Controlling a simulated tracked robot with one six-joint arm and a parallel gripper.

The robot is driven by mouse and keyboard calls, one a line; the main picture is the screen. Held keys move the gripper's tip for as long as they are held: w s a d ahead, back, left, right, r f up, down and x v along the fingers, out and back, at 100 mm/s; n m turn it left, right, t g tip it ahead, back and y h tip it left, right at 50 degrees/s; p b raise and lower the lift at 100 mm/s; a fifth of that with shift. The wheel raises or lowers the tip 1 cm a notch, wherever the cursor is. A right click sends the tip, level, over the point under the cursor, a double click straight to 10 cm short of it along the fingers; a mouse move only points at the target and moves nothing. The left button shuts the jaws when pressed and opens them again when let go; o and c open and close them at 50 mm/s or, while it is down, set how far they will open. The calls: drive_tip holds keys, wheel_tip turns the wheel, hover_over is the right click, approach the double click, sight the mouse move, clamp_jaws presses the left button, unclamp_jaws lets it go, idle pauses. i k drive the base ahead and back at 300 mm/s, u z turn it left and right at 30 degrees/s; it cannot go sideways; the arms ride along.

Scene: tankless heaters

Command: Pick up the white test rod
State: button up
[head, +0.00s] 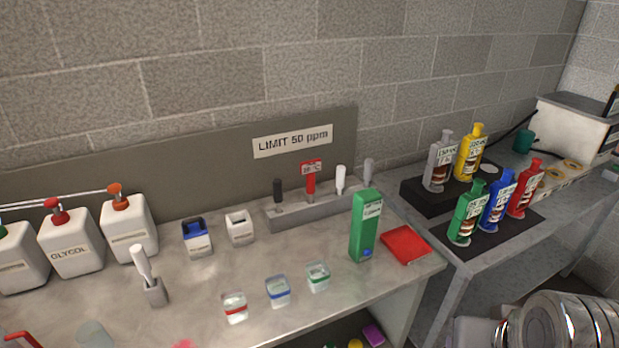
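A white test rod (340,180) stands upright in a long grey rack (318,208) near the back of the bench, under the sign. In the same rack stand a black rod (278,190) at the left, a red rod (310,185) just left of the white one, and a grey rod (368,173) to its right. Another white stick-like item (141,259) leans in a small grey holder (155,292) at the front left. The fingers of my gripper do not show in the head view.
A tall green box (364,226) and a red pad (405,245) are right of the rack. Several small clear cups stand in front, including a blue-banded cup (278,291). White jugs (70,242) stand at left. A lower side bench (530,246) bears coloured bottles.

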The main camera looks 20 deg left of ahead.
sight(340, 172)
drive_tip(key=u, duration=0.4)
drive_tip(key=i, duration=0.5)
drive_tip(key=u, duration=0.65)
drive_tip(key=i, duration=0.45)
drive_tip(key=u, duration=0.35)
